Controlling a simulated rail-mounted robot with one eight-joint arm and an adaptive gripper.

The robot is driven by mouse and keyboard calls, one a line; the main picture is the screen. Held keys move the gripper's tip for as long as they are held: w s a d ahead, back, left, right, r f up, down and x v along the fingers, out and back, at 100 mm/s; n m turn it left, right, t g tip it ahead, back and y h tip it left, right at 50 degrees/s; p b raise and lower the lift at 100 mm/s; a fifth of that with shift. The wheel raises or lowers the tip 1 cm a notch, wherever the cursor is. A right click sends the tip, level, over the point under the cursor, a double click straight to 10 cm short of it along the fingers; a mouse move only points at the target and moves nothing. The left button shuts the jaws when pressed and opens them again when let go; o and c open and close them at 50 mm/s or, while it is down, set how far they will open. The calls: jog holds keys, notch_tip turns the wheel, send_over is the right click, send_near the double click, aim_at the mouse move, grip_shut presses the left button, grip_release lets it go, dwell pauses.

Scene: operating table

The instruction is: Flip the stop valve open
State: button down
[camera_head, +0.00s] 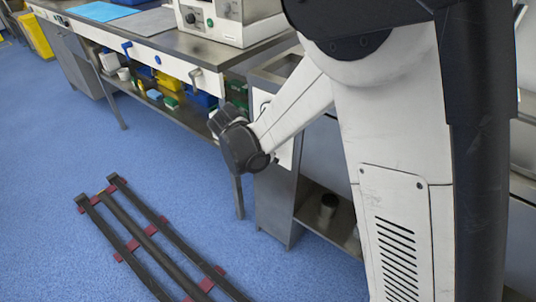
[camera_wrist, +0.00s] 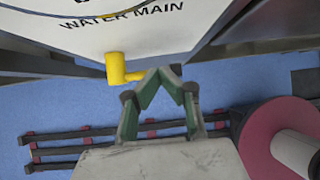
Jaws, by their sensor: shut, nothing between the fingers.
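A yellow valve handle (camera_wrist: 117,69) stands out below a white panel (camera_wrist: 120,35) lettered "WATER MAIN" in the wrist view. A short yellow part of it points right, towards my fingers. My gripper (camera_wrist: 164,72) is shut and empty, with its green-padded fingers meeting just right of the handle. I cannot tell whether the left fingertip touches the yellow part. In the head view my arm's end (camera_head: 240,143) hangs before the bench's front corner. The yellow handle cannot be made out there.
A steel-topped bench (camera_head: 165,40) has blue knobs (camera_head: 127,47) along its front panel and bins on a shelf below. A grey cabinet (camera_head: 278,190) stands to its right. Dark floor rails (camera_head: 125,220) lie on the blue floor. A pink-and-white round object (camera_wrist: 285,145) fills the wrist view's lower right.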

jog(key=shift+r, duration=0.1)
jog(key=d+p+v, duration=0.1)
jog(key=p+v, duration=0.5)
jog(key=v, duration=0.9)
jog(key=s+d+r+m+y+p, duration=0.1)
jog(key=s+d+r+m+p, duration=0.1)
jog(key=s+d+r+m, duration=0.35)
jog(key=s+d+r+m+y+p, duration=0.2)
jog(key=d+r+m, duration=0.5)
jog(key=d+r, duration=0.1)
jog(key=s+d+r+m+t+y+p, duration=0.1)
jog(key=s+d+r+m, duration=0.1)
jog(key=s+d+m, duration=0.2)
jog(key=s+d+r+m+t+p, duration=0.1)
jog(key=s+d+r+m+p, duration=0.1)
jog(key=s+m, duration=0.7)
jog(key=shift+d+r+m+y, duration=0.4)
jog(key=shift+d+r+m, duration=0.15)
jog(key=shift+d+m, duration=0.8)
jog(key=shift+a, duration=0.1)
